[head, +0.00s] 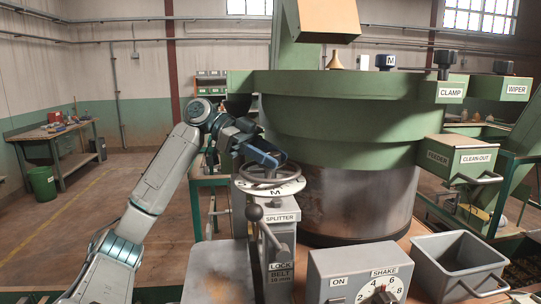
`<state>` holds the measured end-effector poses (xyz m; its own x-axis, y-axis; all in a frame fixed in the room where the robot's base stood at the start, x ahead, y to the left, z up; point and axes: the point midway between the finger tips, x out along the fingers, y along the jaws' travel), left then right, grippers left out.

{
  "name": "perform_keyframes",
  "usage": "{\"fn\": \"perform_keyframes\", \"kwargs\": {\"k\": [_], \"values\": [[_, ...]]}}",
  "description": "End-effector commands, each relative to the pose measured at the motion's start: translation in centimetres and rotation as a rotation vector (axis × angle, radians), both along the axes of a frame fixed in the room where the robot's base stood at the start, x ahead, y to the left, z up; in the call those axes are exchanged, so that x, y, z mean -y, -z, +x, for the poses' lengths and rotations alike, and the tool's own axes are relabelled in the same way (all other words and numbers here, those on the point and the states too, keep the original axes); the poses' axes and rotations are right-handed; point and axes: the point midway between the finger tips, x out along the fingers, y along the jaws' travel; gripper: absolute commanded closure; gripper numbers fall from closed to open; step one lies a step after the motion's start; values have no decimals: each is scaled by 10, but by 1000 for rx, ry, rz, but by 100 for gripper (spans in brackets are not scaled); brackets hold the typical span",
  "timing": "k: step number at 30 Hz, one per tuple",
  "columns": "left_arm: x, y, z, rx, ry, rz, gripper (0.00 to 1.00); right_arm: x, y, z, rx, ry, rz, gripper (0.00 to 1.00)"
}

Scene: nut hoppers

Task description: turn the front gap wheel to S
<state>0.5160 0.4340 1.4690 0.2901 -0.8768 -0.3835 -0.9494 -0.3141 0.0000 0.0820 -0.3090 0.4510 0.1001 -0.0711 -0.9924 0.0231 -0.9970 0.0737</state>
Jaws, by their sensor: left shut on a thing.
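A metal hand wheel (268,183) lies flat on top of the splitter post, left of the big green hopper. Below it is a pale round dial plate (292,188) with a letter M facing me; no S can be read on it. My left gripper (274,161) comes in from the left and is shut on the wheel at its far side. The fingers cover part of the wheel there, so the exact grip is hidden. My right gripper is not in view.
The green hopper (345,122) stands close to the right of the wheel. In front are the SPLITTER post with a lock lever (254,213), a SHAKE dial box (330,266) and a grey bin (430,252). The floor at left is open.

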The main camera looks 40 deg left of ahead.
Motion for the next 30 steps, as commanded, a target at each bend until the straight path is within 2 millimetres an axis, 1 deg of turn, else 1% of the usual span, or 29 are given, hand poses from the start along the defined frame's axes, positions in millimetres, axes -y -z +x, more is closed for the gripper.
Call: {"fn": "perform_keyframes", "kwargs": {"k": [2, 3, 5, 6, 14, 17, 20, 25, 30], "values": [[0, -2, 0, 3, -4, -3, 84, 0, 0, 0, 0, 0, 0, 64], [0, -2, 0, 3, -4, -3, 55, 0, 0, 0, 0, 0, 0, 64], [0, -2, 0, 2, -3, -3, 44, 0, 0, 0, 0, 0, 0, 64], [0, -2, 0, 2, -3, -2, 40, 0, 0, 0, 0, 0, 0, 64], [-1, -1, 0, 1, -2, -2, 40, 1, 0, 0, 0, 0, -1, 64], [-5, -2, -1, 2, -3, -2, 40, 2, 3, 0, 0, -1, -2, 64], [-18, -6, -5, 3, -5, -2, 40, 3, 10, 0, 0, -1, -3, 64], [-48, -19, -16, 5, -5, -4, 40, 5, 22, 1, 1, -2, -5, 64], [-75, -32, -25, 5, -3, -4, 40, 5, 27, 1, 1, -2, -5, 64]]}}
